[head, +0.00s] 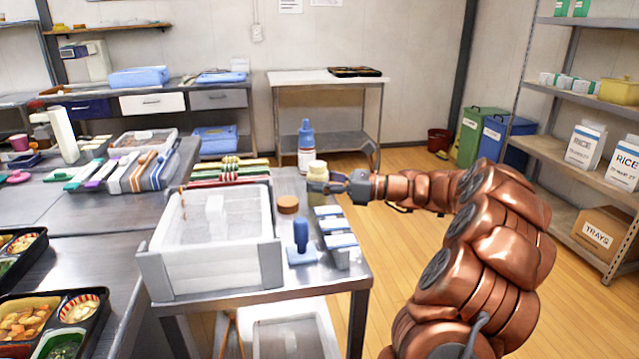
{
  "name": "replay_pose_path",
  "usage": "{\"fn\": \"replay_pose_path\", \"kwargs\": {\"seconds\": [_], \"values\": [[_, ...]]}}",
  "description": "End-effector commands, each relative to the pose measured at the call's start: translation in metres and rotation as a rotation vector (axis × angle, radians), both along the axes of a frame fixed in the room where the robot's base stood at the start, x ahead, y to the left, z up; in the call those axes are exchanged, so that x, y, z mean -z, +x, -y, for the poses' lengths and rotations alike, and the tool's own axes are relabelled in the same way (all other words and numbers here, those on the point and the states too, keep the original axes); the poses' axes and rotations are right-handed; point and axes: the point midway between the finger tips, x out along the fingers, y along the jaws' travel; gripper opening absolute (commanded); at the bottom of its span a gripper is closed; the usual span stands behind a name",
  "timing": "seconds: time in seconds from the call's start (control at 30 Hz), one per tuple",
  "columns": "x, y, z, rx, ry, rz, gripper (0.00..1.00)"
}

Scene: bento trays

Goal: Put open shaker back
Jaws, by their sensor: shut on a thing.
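My copper-coloured arm reaches in from the right. My gripper (328,184) is at the right edge of the metal side table (360,268), shut on a small cream-coloured shaker (317,169). The shaker looks upright. My gripper covers its lower part, so I cannot tell whether its base touches the table. I cannot make out its opening at this size. A brown round piece (288,204), perhaps a lid, is on the table to the left of and nearer than my gripper.
A blue-capped bottle (305,148) stands just behind the shaker. A large white bin (210,265) fills the table's left side. A blue-handled tool (301,240) and several small blue-and-white containers (340,244) crowd the front right. Open bento trays (70,322) lie at far left.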

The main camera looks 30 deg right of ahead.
Motion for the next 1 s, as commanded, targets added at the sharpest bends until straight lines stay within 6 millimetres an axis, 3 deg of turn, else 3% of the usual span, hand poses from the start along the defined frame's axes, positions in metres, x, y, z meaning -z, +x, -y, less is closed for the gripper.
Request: {"fn": "replay_pose_path", "kwargs": {"seconds": [0.2,0.23,0.47,0.83,1.0], "values": [[0.001,0.0,0.0,0.0,0.001,0.001,0.41],[0.002,0.0,0.0,0.0,0.001,0.001,0.49],[0.002,0.0,0.0,0.0,0.0,0.0,0.73],[0.001,0.0,0.0,0.0,-0.001,-0.001,0.73],[-0.001,-0.013,0.014,0.004,0.001,-0.001,0.73]]}}
